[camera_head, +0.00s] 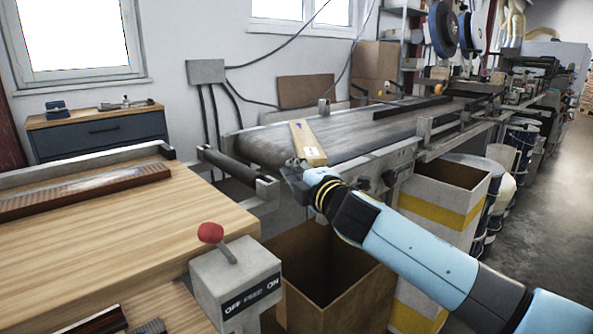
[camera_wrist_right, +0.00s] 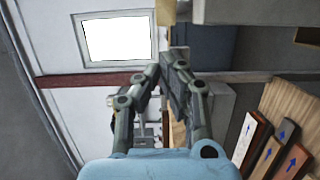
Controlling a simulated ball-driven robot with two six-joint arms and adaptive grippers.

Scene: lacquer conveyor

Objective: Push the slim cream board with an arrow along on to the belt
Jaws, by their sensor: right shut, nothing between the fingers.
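A slim cream board (camera_head: 309,143) with a small blue mark near its far end and a pale label lies lengthwise at the near end of the belt (camera_head: 340,138). Its near end is at the belt's edge. My right gripper (camera_head: 294,167) is shut and empty, with its fingertips at or just beside the board's near end; whether they touch, I cannot tell. In the right wrist view the closed fingers (camera_wrist_right: 160,72) show with no board between them. My left gripper is not in view.
A wooden table (camera_head: 150,225) lies to the left, with a reddish-brown board (camera_head: 85,190) along its rail. A feed switch box (camera_head: 237,278) with a red-knobbed lever stands at its corner. An open carton (camera_head: 330,275) is below my right arm. Several arrow-marked boards (camera_wrist_right: 290,163) show in the wrist view.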

